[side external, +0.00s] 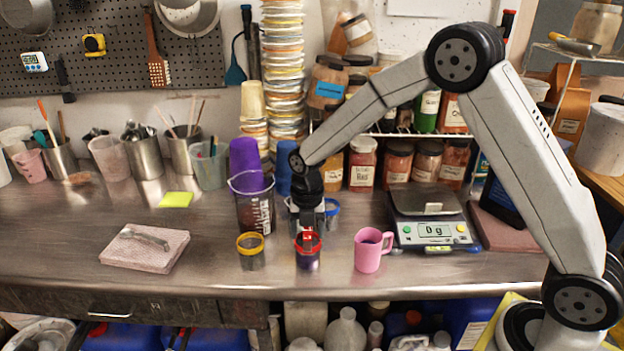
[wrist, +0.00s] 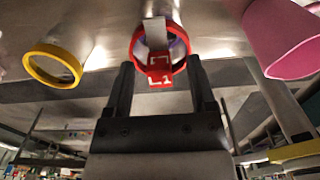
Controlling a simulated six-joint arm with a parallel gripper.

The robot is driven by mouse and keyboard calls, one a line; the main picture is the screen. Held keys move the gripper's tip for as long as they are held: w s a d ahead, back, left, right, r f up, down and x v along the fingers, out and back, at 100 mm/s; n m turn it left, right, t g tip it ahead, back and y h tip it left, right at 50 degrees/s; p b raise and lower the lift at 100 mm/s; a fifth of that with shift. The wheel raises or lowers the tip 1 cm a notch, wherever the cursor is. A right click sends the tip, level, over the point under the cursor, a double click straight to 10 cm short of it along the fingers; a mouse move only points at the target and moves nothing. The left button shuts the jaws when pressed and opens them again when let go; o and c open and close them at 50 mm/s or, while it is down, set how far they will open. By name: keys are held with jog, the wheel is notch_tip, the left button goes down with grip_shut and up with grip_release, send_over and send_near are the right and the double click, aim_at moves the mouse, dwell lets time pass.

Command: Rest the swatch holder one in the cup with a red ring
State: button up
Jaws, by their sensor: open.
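The cup with a red ring (side external: 308,262) stands near the front of the steel bench, and its ring shows in the wrist view (wrist: 184,62). A swatch holder with a red end marked with a 1 (wrist: 160,77) and a pale strip (wrist: 155,33) is at this cup. Its strip overlaps the ring's opening and its red end lies across the rim. In the side view the holder (side external: 307,238) is small, at the cup's top. My gripper (wrist: 160,66) is open, one finger on each side of the red end, with visible gaps. It points down above the cup (side external: 307,226).
A yellow-ringed cup (side external: 251,258) stands just left, and a pink jug (side external: 368,252) to the right. A tall clear beaker (side external: 252,208) and a blue-rimmed cup (side external: 332,212) stand close behind. A scale (side external: 433,222) is further right.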

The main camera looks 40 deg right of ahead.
jog(key=shift+r, duration=3.9)
jog(key=shift+s, duration=0.1)
jog(key=s+d+f+m+t, duration=0.1)
jog(key=s+m, duration=0.8)
jog(key=m, duration=0.4)
jog(key=s+d+f+m+t, duration=0.1)
jog(key=s+d+f+m, duration=0.1)
jog(key=s+m, duration=0.7)
jog(key=m, duration=0.5)
jog(key=shift+s+f+t, duration=0.15)
jog(key=shift+s+t, duration=0.15)
jog(key=shift+s, duration=0.05)
